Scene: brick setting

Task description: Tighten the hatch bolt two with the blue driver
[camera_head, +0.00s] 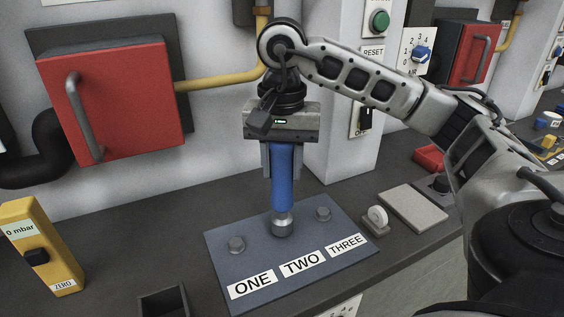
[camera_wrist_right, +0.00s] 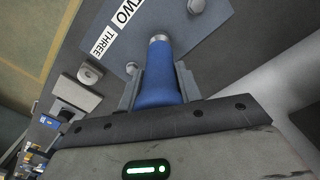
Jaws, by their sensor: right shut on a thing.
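The blue driver (camera_head: 282,180) stands upright, held in my right gripper (camera_head: 282,165), which is shut on its handle. Its metal socket end is down at the middle position of the hatch plate (camera_head: 230,258), behind the label TWO (camera_head: 302,264). Bolt two itself is hidden under the socket. Bolt one (camera_head: 237,244) and bolt three (camera_head: 322,213) show on either side. In the right wrist view the driver (camera_wrist_right: 158,80) runs between the fingers to the plate (camera_wrist_right: 170,20). I cannot tell how deeply the socket sits on the bolt. My left gripper is out of view.
A yellow meter box (camera_head: 42,245) stands at the left and a dark open bin (camera_head: 163,301) at the front. A red cabinet (camera_head: 115,100) hangs on the wall behind.

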